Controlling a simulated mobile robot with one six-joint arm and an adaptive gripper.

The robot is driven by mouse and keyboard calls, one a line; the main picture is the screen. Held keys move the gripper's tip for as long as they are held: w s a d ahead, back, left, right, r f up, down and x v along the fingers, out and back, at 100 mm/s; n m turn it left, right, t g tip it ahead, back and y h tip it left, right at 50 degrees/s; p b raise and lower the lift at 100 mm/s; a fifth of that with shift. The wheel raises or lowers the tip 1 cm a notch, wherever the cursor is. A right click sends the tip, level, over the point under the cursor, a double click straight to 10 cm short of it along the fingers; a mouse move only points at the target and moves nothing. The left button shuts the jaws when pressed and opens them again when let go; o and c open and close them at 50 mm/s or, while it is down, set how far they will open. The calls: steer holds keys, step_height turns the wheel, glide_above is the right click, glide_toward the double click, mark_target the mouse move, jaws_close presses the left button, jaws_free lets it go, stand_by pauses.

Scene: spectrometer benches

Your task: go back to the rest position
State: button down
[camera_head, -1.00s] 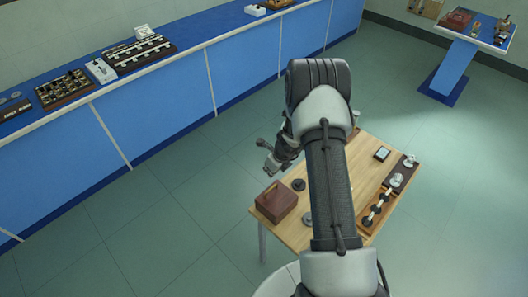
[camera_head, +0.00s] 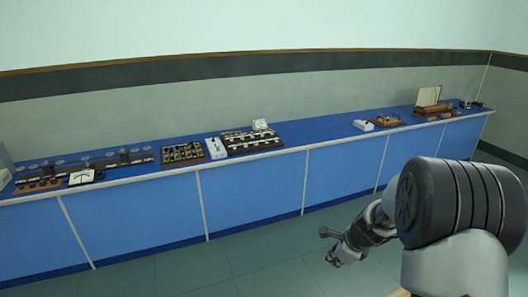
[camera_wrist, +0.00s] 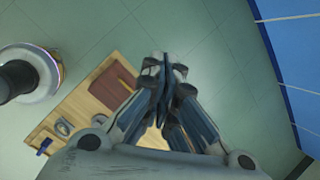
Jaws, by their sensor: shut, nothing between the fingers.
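My gripper (camera_head: 337,246) is in the lower right of the head view, at the end of my bent arm, in front of the blue bench and well apart from it. In the wrist view my gripper (camera_wrist: 166,62) points down over the green floor, its fingers together with nothing between them. My gripper touches none of these. In the head view my arm hides the right part of the floor.
A long blue bench (camera_head: 250,190) runs along the wall with several instruments on top, among them a dark board (camera_head: 184,153), a white device (camera_head: 216,148) and a wooden box (camera_head: 433,109). Tiled floor (camera_head: 220,265) before the bench is clear.

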steer(key=s+a+r+n+b, duration=0.4)
steer(key=s+r+n, duration=0.1)
steer(key=s+n, duration=0.15)
steer(key=s+a+r+n+b, duration=0.4)
steer(key=s+n, duration=0.2)
steer(key=s, duration=0.2)
steer(key=s+f+n+h+b, duration=0.1)
steer(key=s+f+n+b, duration=0.1)
steer(key=s+n, duration=0.4)
steer(key=s+f+n+h+b, duration=0.1)
steer(key=s+n+b, duration=0.4)
steer(key=s, duration=0.7)
steer(key=shift+s+f+n+b, duration=0.25)
steer(key=shift+f+n+b, duration=0.1)
steer(key=shift+f, duration=0.25)
